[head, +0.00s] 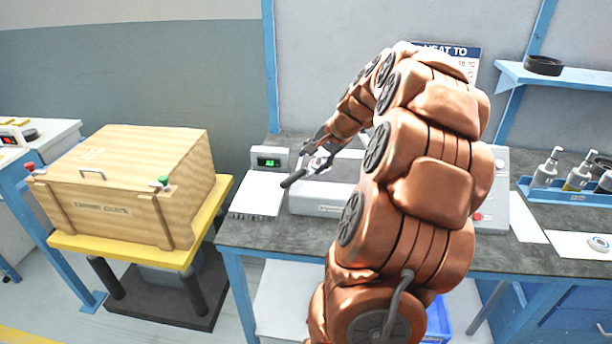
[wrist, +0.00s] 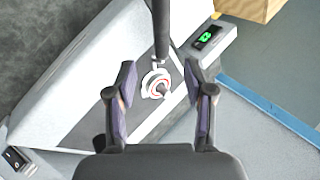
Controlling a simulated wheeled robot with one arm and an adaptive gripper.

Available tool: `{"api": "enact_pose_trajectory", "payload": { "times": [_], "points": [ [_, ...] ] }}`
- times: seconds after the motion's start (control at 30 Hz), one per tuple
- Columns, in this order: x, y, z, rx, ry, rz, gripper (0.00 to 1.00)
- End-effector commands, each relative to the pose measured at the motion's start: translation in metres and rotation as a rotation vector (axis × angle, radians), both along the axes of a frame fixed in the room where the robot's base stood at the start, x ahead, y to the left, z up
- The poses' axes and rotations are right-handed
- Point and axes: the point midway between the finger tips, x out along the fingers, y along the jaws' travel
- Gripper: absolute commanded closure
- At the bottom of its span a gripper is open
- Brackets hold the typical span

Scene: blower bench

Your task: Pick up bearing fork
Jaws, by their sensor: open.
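What looks like the bearing fork has a long dark handle (wrist: 160,25) and a pale ring-like head (wrist: 156,84) with red and white marks. In the head view its dark handle (head: 292,179) juts out to the lower left over the bench. My gripper (wrist: 159,82) is open, its two dark fingers on either side of the fork's head in the wrist view. I cannot tell the gap in depth, and nothing shows as gripped. In the head view my gripper (head: 319,150) is small and partly overlaps the fork.
A grey-white device (head: 318,207) stands on the dark bench (head: 262,232) below the fork. A unit with a green display (head: 268,158) is beside it at left. A wooden crate (head: 135,185) stands on a yellow-topped stand. Bottles (head: 580,174) stand at right.

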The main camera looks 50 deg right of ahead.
Motion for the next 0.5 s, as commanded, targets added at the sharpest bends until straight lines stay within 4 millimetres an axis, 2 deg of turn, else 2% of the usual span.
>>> {"api": "enact_pose_trajectory", "payload": {
  "times": [0.5],
  "points": [
    [0.024,-0.001,-0.032,0.002,0.000,-0.002,0.47]
  ]
}}
